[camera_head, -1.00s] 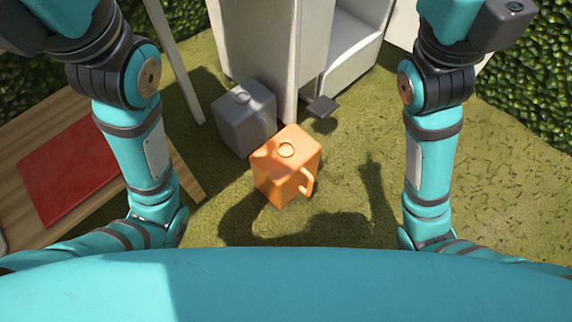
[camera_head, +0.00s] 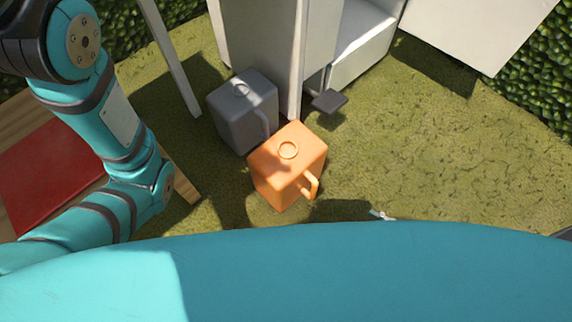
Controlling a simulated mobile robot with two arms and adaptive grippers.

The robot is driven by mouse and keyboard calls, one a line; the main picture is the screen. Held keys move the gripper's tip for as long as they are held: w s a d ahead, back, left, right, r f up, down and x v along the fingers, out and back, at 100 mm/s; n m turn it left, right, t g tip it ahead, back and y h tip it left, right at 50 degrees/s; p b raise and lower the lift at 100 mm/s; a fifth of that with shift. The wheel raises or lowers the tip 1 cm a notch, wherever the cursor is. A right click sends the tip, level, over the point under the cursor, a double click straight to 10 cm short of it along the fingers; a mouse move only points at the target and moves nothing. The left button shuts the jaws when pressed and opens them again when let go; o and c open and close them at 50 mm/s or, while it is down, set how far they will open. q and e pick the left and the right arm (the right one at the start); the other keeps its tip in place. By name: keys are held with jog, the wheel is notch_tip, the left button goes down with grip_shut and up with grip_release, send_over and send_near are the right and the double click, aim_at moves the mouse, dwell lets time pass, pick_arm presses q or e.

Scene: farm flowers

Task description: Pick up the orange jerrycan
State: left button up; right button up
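The orange jerrycan (camera_head: 284,168) stands upright on the grass near the middle of the view, its handle on the lower right side. A grey jerrycan (camera_head: 240,112) stands right behind it to the left, close to it. My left arm shows at the left, but its gripper is out of view. My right arm is out of view, and its gripper cannot be made out. Nothing is seen gripping the orange jerrycan.
White furniture (camera_head: 318,45) with an open compartment stands behind the jerrycans, a small dark pedal-like piece (camera_head: 329,102) at its foot. A wooden table with a red board (camera_head: 50,172) is at the left. A white panel (camera_head: 487,30) is at upper right. Grass at right is clear.

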jog(key=b, duration=0.2)
send_near(313, 190)
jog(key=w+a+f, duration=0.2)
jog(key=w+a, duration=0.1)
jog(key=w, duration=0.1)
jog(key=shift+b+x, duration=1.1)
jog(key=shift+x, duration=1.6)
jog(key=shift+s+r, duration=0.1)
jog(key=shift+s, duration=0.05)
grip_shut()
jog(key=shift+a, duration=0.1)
